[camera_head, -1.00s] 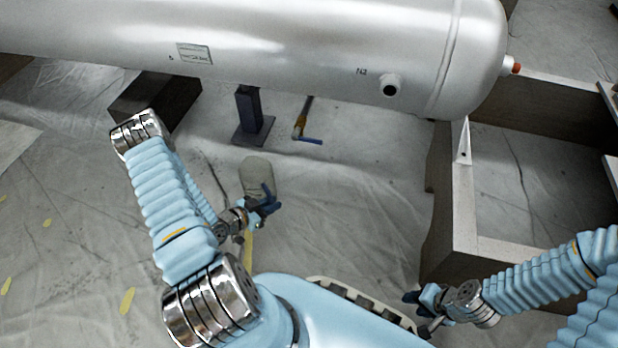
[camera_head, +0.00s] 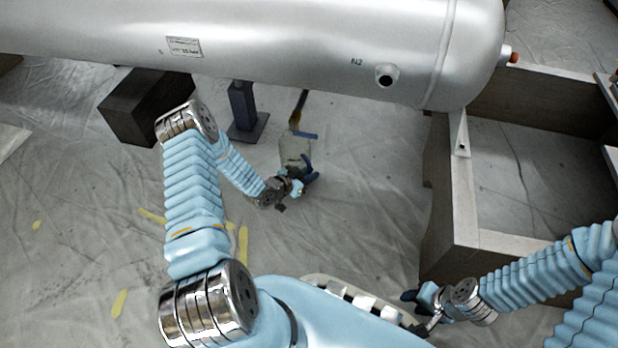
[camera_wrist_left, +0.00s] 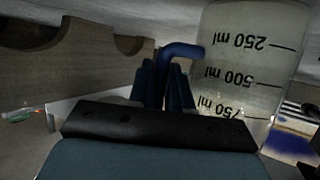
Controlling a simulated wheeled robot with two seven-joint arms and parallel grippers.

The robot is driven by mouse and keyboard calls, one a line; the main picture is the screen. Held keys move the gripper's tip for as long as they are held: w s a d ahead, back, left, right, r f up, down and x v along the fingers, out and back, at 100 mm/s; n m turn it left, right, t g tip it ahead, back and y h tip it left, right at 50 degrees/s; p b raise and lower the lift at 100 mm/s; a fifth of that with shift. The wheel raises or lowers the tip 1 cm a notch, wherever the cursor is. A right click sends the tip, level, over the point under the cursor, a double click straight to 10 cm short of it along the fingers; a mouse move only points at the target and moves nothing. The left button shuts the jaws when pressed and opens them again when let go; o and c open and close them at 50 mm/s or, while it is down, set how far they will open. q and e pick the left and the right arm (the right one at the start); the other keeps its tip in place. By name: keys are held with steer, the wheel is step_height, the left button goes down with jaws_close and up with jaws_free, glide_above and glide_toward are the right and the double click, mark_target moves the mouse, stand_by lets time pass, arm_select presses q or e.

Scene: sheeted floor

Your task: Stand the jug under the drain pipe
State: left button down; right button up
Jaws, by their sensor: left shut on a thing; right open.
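The clear jug (camera_head: 295,148) shows in the head view on the near side of the drain pipe (camera_head: 298,108), a brass-coloured pipe with a blue lever below the tank. The jug's top edge overlaps the lever in the picture; I cannot tell whether its mouth is under the pipe or its base touches the floor. My left gripper (camera_head: 299,183) is shut on the jug's blue handle. In the left wrist view the jug (camera_wrist_left: 248,70) shows upside-down volume marks, with its handle (camera_wrist_left: 181,52) between the fingers. My right gripper (camera_head: 420,312) is open and empty at the lower right.
The silver tank (camera_head: 270,45) spans the top. A dark blue post (camera_head: 243,108) stands left of the pipe, with a dark block (camera_head: 140,105) further left. A wooden frame (camera_head: 450,200) is on the right. The sheeted floor between is clear.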

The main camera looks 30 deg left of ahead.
arm_select(q)
steer(key=shift+f, duration=0.55)
steer(key=shift+r, duration=0.1)
steer(key=c, duration=1.1)
jaws_free()
steer(key=shift+o, duration=0.2)
